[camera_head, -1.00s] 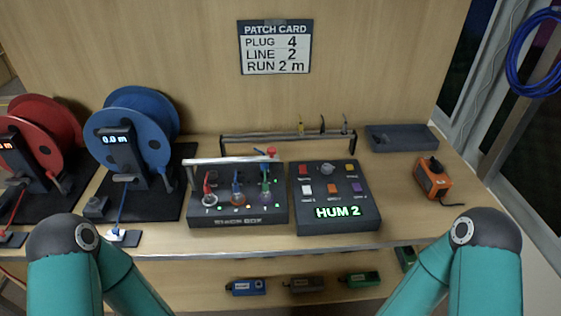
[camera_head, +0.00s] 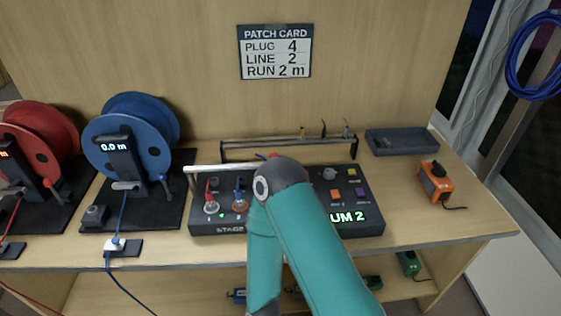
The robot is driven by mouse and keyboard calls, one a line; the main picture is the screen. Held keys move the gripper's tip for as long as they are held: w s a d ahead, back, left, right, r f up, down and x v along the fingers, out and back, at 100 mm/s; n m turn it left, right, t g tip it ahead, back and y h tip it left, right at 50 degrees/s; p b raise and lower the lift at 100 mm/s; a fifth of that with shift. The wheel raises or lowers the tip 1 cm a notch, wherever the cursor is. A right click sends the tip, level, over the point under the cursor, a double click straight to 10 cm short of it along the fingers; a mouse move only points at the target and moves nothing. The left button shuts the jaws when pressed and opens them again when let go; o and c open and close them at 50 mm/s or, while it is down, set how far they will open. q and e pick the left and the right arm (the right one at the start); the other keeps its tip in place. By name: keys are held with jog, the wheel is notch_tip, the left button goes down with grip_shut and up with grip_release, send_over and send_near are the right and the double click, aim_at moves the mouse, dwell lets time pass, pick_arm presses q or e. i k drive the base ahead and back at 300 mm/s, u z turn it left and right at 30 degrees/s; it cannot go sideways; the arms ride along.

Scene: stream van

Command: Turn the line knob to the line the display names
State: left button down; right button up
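The right-hand dark panel (camera_head: 374,200) on the bench carries a grey round knob (camera_head: 330,173) near its top edge and several coloured buttons. The patch card (camera_head: 275,52) on the back wall reads PLUG 4, LINE 2, RUN 2 m. One of my arms, seemingly the right, stands in front of the panel's left part and the stage box's right part. Neither gripper shows. Which way the knob points is too small to tell.
The stage box (camera_head: 203,228) with a metal bar and plugs stands left of the panel. Blue (camera_head: 160,140) and red (camera_head: 50,130) cable reels stand further left. An orange device (camera_head: 434,183) and a grey tray (camera_head: 402,140) are at the right. The front right bench is clear.

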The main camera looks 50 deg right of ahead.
aim_at(328, 174)
jog(key=u, duration=0.2)
jog(key=k, duration=1.7)
jog(key=z, duration=0.9)
jog(key=i, duration=0.85)
jog(key=z, duration=0.2)
